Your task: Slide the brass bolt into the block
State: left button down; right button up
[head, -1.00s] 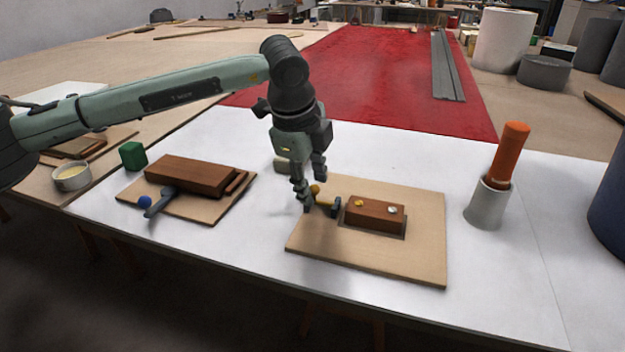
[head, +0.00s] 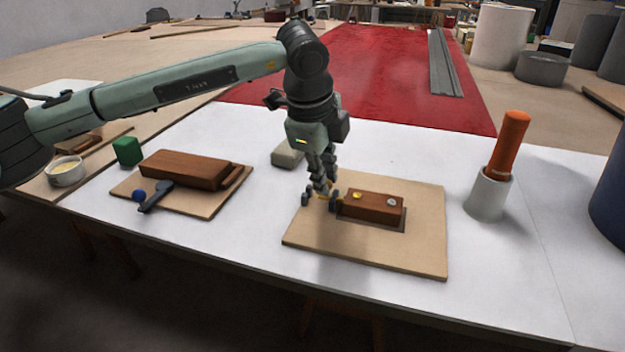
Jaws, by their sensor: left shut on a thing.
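The brown wooden block (head: 373,208) sits on a tan board, with a brass button and a silver button on its top. My left gripper (head: 320,192) points down just left of the block and is shut on the brass bolt (head: 323,197). Only a little brass shows between the fingers. A small brass-brown knob (head: 305,199) shows at the fingers' left side. A dark bracket (head: 334,203) stands between the fingers and the block's left end. I cannot tell how far the bolt reaches into the block. My right gripper is not in view.
The tan board (head: 420,250) has free room in front. To the left, a second board (head: 205,208) holds a brown block and a dark lever with a blue ball. A grey holder (head: 488,195) with an orange-handled tool stands right. A grey block (head: 287,155) lies behind the gripper.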

pick_arm(q)
jog(key=shift+s+d, duration=0.15)
jog(key=shift+d, duration=0.15)
jog(key=c, duration=1.4)
grip_release()
jog(key=shift+d, duration=0.15)
jog(key=shift+c, duration=0.2)
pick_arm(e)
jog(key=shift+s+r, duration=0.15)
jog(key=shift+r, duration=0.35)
pick_arm(q)
jog(key=shift+r, duration=0.15)
jog(key=v, duration=1.1)
jog(key=shift+r, duration=0.35)
jog(key=shift+s, duration=0.1)
